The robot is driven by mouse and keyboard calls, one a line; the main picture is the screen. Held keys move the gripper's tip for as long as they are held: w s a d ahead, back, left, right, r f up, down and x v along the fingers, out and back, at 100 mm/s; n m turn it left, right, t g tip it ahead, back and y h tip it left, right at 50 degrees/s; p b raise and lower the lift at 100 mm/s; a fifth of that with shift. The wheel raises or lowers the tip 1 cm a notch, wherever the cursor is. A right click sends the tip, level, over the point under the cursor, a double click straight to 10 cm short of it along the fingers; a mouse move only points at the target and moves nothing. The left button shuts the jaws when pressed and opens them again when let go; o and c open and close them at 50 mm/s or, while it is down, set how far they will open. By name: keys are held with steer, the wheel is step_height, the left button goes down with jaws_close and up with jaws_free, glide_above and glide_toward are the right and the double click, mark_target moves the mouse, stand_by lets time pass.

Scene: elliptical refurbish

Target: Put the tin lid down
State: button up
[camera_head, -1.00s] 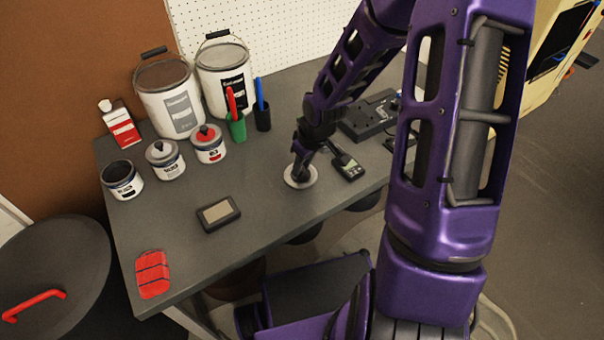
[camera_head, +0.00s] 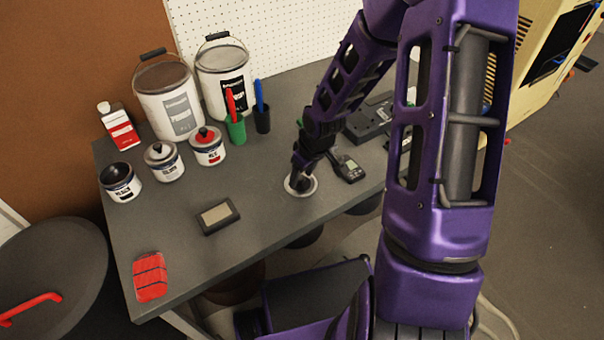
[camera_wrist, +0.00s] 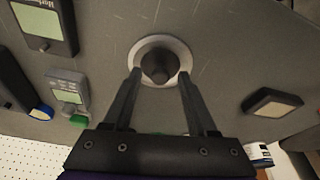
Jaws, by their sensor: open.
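The tin lid (camera_head: 312,190) is a pale disc with a dark knob, lying flat on the grey workbench (camera_head: 262,215). In the wrist view the lid (camera_wrist: 180,48) shows its light rim around the dark knob (camera_wrist: 160,66). My gripper (camera_head: 300,181) is right above the lid. In the wrist view its two fingers (camera_wrist: 160,76) are apart, one on each side of the knob, with visible gaps. An open tin with a dark top (camera_head: 119,186) stands at the left of the bench.
Two more small tins (camera_head: 165,163) (camera_head: 207,147) and large paint buckets (camera_head: 167,105) stand at the back. A grey meter (camera_head: 348,168) lies close right of the lid. A sanding block (camera_head: 218,216) and a red object (camera_head: 150,276) lie to the left and front.

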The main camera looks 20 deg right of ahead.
mark_target(311, 191)
steer(key=p+v, duration=0.5)
steer(key=v, duration=0.7)
steer(key=shift+r, duration=0.2)
steer(key=shift+w, duration=0.1)
